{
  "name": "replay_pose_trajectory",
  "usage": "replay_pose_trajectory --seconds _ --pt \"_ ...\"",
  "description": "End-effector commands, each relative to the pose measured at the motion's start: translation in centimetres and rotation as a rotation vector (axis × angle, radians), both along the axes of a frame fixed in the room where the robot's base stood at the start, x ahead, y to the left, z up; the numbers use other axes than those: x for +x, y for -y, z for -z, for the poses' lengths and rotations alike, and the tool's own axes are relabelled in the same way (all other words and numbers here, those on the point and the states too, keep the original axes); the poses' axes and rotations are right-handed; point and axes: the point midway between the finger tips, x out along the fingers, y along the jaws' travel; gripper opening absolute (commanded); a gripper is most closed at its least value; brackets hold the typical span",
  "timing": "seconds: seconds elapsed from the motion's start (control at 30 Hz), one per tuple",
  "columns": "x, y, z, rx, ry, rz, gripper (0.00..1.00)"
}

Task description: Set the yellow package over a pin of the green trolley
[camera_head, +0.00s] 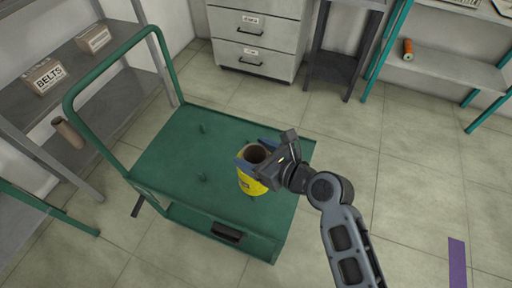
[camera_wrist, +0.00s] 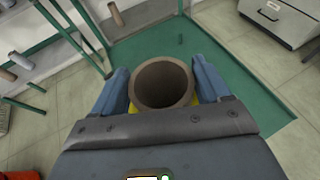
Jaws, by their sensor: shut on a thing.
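The yellow package (camera_head: 249,184) is a hollow cylinder with a brown tube, upright over the right part of the green trolley (camera_head: 167,148). My gripper (camera_head: 254,160) is shut on it, with one blue finger on each side. In the wrist view the open tube end of the yellow package (camera_wrist: 163,83) sits between the fingers of my gripper (camera_wrist: 163,88). Pins of the trolley stand on its deck: one at the back (camera_head: 202,129) and one at the front left (camera_head: 201,177). Whether a pin is under or inside the package is hidden.
A trolley handle (camera_head: 110,57) rises at the left. A grey shelf with boxes (camera_head: 45,76) and a brown tube (camera_head: 68,132) stand beyond it. Drawers (camera_head: 258,38) and a teal-legged shelf (camera_head: 445,75) are at the back.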

Motion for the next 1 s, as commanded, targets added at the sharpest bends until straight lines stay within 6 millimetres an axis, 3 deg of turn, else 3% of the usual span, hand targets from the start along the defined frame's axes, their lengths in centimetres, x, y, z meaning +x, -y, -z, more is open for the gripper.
replay_pose_trajectory --seconds 0.1,0.23,0.3,0.47,1.0 --pt "0.0 0.0 2.1 0.001 0.001 0.000 0.13" --pt "0.0 0.0 3.5 0.001 0.002 0.001 0.13" --pt "0.1 0.0 2.7 0.001 0.002 0.001 0.13" --pt "0.0 0.0 2.7 0.000 0.001 0.001 0.13" --pt "0.0 0.0 5.4 0.001 0.000 0.001 0.13"
